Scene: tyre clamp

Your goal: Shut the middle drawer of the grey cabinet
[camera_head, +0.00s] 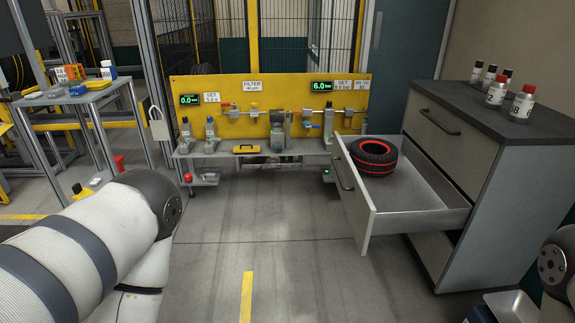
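The grey cabinet (510,190) stands at the right with a dark top. Its middle drawer (430,222) is pulled well out to the left, and its front panel (358,205) with a dark handle stands clear of the cabinet. A black tyre with red rings (373,157) lies in the open drawer, near its far side. The top drawer (450,135) is shut, and the lower front looks shut too. My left arm fills the lower left and part of my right arm shows at the lower right edge. Neither gripper is in view.
Several small bottles (497,90) stand on the cabinet top. A yellow-backed bench (270,105) with fittings stands behind the drawer, its right end close to it. A small table (75,95) is at the left. A metal tray (507,306) lies low right. The floor before the drawer is clear.

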